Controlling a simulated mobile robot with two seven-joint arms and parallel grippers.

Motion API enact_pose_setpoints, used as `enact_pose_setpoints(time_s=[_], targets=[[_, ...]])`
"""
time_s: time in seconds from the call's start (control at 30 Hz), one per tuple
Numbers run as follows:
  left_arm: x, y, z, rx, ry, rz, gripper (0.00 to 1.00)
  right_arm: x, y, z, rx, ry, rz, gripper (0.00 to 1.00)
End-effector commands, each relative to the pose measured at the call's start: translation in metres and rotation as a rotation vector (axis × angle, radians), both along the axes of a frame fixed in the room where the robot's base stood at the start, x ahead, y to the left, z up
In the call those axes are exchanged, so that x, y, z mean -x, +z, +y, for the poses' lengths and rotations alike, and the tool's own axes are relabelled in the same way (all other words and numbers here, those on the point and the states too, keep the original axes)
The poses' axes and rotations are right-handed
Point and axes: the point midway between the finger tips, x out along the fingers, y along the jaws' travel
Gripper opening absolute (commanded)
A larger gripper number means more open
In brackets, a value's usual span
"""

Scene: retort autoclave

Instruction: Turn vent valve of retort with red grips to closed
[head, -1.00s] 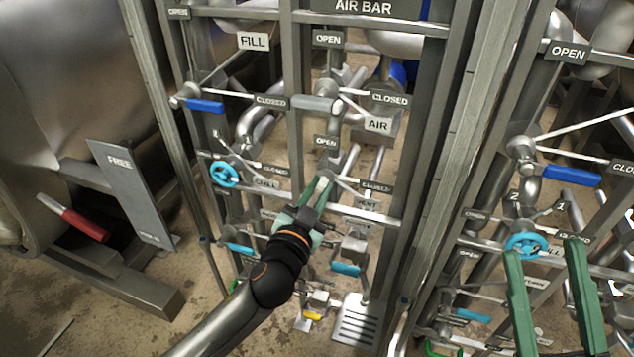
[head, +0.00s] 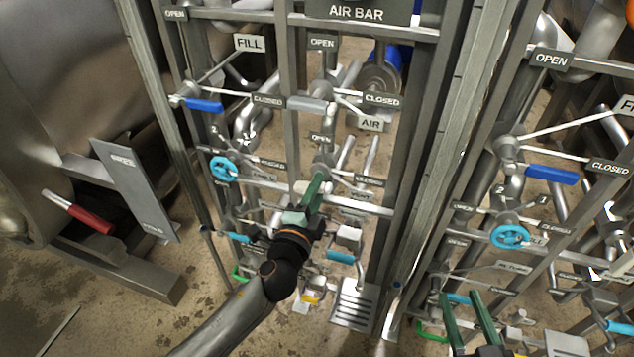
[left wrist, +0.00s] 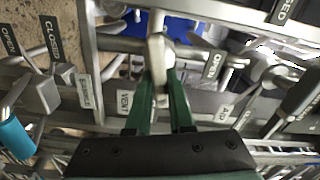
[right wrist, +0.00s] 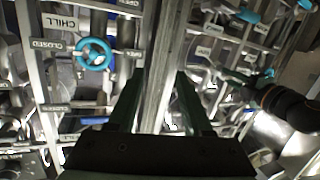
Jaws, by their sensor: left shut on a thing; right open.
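My left gripper (head: 316,182) is at the vent valve in the middle rack, below the AIR valve. In the left wrist view its green fingers are shut on a pale vent valve handle (left wrist: 157,50), with a VENT label (left wrist: 125,103) beside it. In the head view the fingers hide much of the handle. An OPEN plate (head: 321,137) is above this valve and a CLOSED plate (head: 369,180) is to its right. My right gripper (head: 460,297) is open and empty at the lower right. A red grip (head: 88,218) shows on the vessel at the left.
The AIR valve's grey lever (head: 306,104) and FILL valve's blue lever (head: 204,105) are above my left gripper. A blue handwheel (head: 223,168) is to its left. A steel post (head: 445,150) separates this rack from the right one, which has another blue handwheel (head: 510,236).

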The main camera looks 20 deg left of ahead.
Motion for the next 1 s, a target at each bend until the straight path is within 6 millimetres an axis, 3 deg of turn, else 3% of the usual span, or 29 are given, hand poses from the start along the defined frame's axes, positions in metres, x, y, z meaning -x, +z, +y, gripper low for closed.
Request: enact_pose_setpoints(time_s=[0.2, 0.4, 1.0], targets=[[-0.001, 0.002, -0.001, -0.141, -0.001, -0.010, 0.00, 0.008, -0.028, 0.000, -0.001, -0.009, 0.119, 0.50], [-0.001, 0.001, -0.001, -0.217, -0.002, -0.013, 0.00, 0.013, -0.043, -0.001, 0.001, -0.015, 0.182, 0.50], [-0.001, 0.000, -0.001, -0.257, -0.002, -0.015, 0.00, 0.016, -0.050, -0.001, 0.001, -0.017, 0.211, 0.50]])
